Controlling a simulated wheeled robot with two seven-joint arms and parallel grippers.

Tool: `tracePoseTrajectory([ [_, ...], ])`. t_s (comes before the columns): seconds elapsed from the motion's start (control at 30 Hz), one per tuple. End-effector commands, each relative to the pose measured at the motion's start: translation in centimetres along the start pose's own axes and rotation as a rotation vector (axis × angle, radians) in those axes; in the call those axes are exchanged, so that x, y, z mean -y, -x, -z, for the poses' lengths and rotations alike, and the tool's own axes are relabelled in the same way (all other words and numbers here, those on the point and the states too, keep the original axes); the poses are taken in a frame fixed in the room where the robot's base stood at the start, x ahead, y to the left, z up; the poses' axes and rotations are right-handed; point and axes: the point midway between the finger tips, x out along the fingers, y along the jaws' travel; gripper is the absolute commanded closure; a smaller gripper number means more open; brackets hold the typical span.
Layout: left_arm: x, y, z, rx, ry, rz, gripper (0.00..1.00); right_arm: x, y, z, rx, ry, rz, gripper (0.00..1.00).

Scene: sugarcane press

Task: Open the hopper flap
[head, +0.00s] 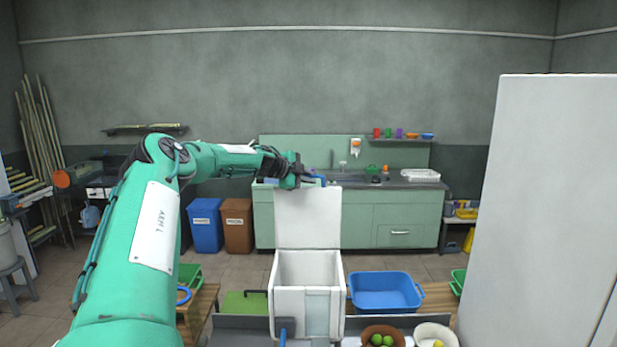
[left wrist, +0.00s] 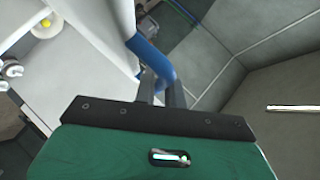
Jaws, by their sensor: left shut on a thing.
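The white hopper (head: 287,302) stands in front of me with its top open. Its white flap (head: 307,222) stands upright at the back of the box. My left gripper (head: 317,180) is at the top edge of the flap. In the left wrist view its two fingers (left wrist: 161,92) are shut on a blue handle (left wrist: 145,52) that curves out from a white panel. My left arm reaches over from the left. My right gripper is not in view.
A blue basin (head: 385,291) is right of the hopper, and a green board (head: 243,303) is left of it. A brown bowl of limes (head: 370,330) and a white bowl (head: 435,334) are in front. A tall white panel (head: 545,200) blocks the right side.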

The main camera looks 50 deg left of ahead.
Motion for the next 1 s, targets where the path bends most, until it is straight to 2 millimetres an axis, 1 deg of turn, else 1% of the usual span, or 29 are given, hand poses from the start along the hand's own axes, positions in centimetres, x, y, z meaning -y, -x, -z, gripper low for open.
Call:
tracePoseTrajectory([
  [0.17, 0.0, 0.0, 0.0, 0.001, -0.002, 0.000, 1.00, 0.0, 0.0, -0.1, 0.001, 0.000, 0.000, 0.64],
  [0.2, 0.0, 0.0, 0.0, 0.001, -0.002, 0.000, 0.82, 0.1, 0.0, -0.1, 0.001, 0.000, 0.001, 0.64],
  [0.23, 0.0, 0.0, 0.0, 0.001, -0.002, 0.000, 0.79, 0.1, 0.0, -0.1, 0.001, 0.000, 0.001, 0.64],
  [0.5, 0.0, 0.0, 0.0, 0.000, -0.001, 0.001, 0.79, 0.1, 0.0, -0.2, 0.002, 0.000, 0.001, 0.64],
  [0.67, 0.0, 0.4, 0.1, -0.001, -0.001, 0.002, 0.79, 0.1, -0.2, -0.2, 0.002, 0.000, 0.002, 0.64],
  [1.0, 0.0, 2.9, 0.0, -0.002, 0.000, 0.003, 0.79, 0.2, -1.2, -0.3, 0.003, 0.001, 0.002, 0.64],
])
